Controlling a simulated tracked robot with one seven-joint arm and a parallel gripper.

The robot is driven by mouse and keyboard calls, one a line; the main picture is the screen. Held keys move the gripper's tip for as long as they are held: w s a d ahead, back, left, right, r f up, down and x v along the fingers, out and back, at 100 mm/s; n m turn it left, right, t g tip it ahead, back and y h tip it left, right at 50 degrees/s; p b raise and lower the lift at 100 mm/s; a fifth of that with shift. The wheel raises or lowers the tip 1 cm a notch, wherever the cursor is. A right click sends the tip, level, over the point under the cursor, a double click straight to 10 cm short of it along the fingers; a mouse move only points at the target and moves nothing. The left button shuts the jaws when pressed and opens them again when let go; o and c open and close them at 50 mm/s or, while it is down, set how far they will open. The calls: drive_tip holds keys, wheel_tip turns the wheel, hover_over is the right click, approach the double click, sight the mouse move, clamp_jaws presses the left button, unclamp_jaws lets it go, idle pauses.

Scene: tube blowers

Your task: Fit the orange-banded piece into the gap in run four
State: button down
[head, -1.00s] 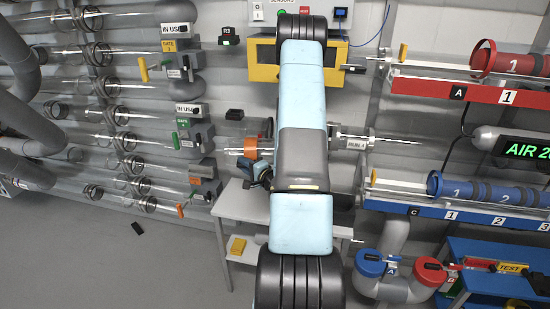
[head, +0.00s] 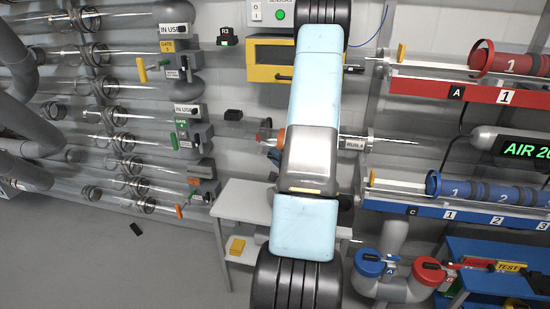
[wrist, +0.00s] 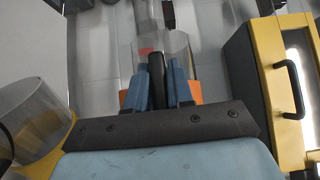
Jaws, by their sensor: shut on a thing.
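The orange-banded piece (head: 281,139) shows at the left edge of my arm in the head view, mostly hidden behind it. In the wrist view its orange band (wrist: 192,93) shows on both sides of my fingers, with clear tube beyond. My gripper (wrist: 160,75) is shut on it. In the head view only a bit of my gripper (head: 273,156) shows beside the arm. A clear tube (head: 232,129) lies to the left. The gap is hidden behind my arm.
A yellow-framed cabinet (head: 262,73) is behind my arm; its handle (wrist: 290,88) is close on the right in the wrist view. A clear tube with a yellow band (wrist: 38,125) is at lower left there. A white table (head: 240,200) stands below. Red (head: 480,92) and blue (head: 470,215) racks are right.

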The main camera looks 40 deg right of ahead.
drive_tip(key=w+d+f, duration=0.2)
drive_tip(key=w+d, duration=0.7)
drive_tip(key=d, duration=0.3)
drive_tip(key=shift+w+d+f, duration=0.2)
drive_tip(key=shift+w+d, duration=0.15)
idle(1.0)
drive_tip(key=shift+f, duration=0.2)
idle(0.6)
drive_tip(key=c, duration=0.9)
unclamp_jaws()
drive_tip(key=shift+s, duration=0.15)
drive_tip(key=s, duration=0.4)
drive_tip(key=s+a, duration=0.1)
drive_tip(key=s, duration=0.8)
drive_tip(key=shift+s+a+f, duration=0.15)
drive_tip(key=shift+s+a, duration=0.05)
drive_tip(key=shift+a, duration=0.2)
